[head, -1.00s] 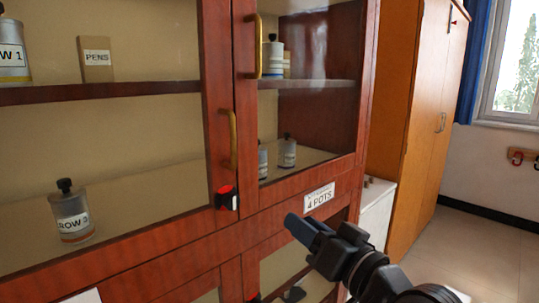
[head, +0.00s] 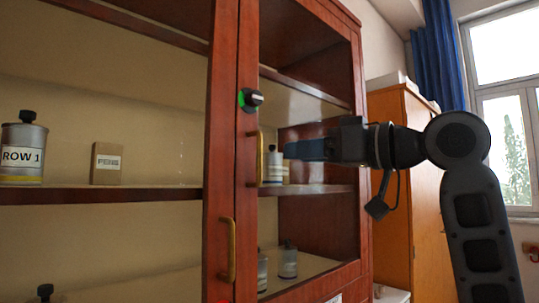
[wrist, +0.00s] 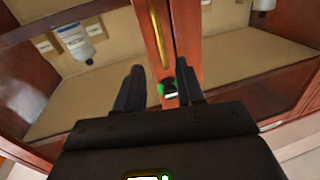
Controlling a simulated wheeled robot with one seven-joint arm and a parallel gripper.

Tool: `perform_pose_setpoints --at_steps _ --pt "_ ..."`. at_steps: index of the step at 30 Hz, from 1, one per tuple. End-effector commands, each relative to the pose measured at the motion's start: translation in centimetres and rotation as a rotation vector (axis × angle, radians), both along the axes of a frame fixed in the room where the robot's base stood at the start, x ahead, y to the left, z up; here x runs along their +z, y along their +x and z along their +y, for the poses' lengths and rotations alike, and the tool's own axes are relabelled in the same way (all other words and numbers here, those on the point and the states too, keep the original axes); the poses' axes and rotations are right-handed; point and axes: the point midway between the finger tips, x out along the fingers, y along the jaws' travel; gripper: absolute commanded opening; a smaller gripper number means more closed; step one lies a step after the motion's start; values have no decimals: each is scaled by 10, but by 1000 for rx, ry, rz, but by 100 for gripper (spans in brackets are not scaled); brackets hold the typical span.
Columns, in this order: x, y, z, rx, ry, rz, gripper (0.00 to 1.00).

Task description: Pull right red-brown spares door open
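The red-brown cabinet has a right glass door (head: 247,215) that looks closed against the left door (head: 221,150). The right door carries an upright brass handle (head: 259,158), with a black and green latch (head: 250,99) just above it. In the wrist view the brass handle (wrist: 160,32) lies beyond the fingertips, and the green-marked latch (wrist: 168,88) shows between the fingers. My gripper (head: 290,150) is at handle height, just right of the handle in the head view. Its fingers (wrist: 160,72) are spread and empty. It appears apart from the handle.
The left door has its own brass handle (head: 227,250), lower down. Bottles, including a ROW 1 bottle (head: 23,155), and a small box (head: 106,163) stand on shelves behind glass. An orange-brown cupboard (head: 393,215) and a blue curtain (head: 438,65) are at the right.

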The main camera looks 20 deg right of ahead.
Motion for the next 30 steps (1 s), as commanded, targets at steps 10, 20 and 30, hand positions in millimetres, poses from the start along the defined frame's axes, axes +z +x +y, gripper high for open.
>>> perform_pose_setpoints --at_steps 10,20,30 --pt "9 17 13 6 -28 4 38" --pt "9 57 35 5 -27 2 38" --pt "8 65 39 3 -27 1 38"
